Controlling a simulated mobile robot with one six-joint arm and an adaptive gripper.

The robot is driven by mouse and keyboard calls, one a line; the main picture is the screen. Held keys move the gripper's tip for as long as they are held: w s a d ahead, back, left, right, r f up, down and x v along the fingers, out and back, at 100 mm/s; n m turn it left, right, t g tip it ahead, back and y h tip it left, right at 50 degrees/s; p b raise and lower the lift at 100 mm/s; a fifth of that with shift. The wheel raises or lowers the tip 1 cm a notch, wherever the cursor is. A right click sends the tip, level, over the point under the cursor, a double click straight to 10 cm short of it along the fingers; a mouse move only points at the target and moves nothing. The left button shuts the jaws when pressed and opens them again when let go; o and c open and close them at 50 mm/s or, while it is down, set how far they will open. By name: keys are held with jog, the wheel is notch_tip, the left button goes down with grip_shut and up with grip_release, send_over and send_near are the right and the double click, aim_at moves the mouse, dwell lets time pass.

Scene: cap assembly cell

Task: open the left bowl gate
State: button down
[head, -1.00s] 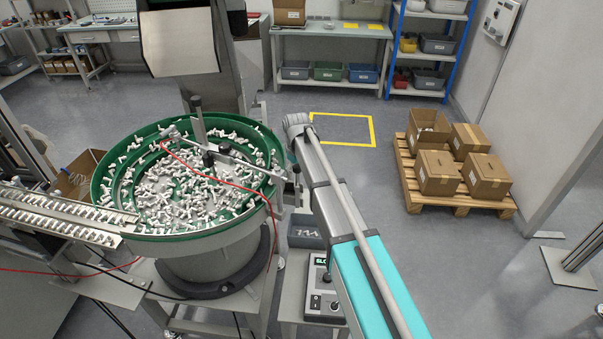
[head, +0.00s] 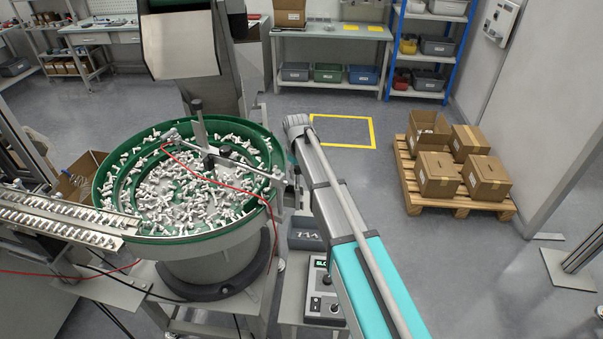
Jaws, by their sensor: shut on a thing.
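The green-rimmed feeder bowl (head: 107,180) stands left of centre, full of small white parts. A thin metal bar (head: 245,164) with dark clamps crosses its right side above the parts, and a red hose (head: 240,188) runs beside it. A metal track (head: 60,217) with rows of parts meets the bowl's left front edge. I cannot make out the left bowl gate for certain. My arm reaches from the bottom right up to the bowl's right side.
A control box (head: 322,295) with a lit display stands below the bowl's right side, partly behind my arm. A dark metal hopper (head: 192,90) overhangs the bowl's back. A pallet (head: 462,206) with cardboard boxes lies at the right. The floor between is clear.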

aim_at(297, 167)
jog(key=shift+r+p, duration=1.75)
jog(key=shift+r, duration=0.3)
jog(key=shift+c, duration=1.5)
grip_release()
jog(key=s+d+f+m+b, duration=0.1)
jog(key=s+d+m, duration=0.3)
jog(key=s+d, duration=0.8)
jog(key=s+d+f+m+b, duration=0.2)
jog(key=s+d+m, duration=0.2)
jog(key=s+d, duration=0.8)
jog(key=shift+s+d+f+m+b, duration=0.15)
jog(key=shift+s+f+m+b, duration=0.15)
jog(key=shift+s, duration=0.65)
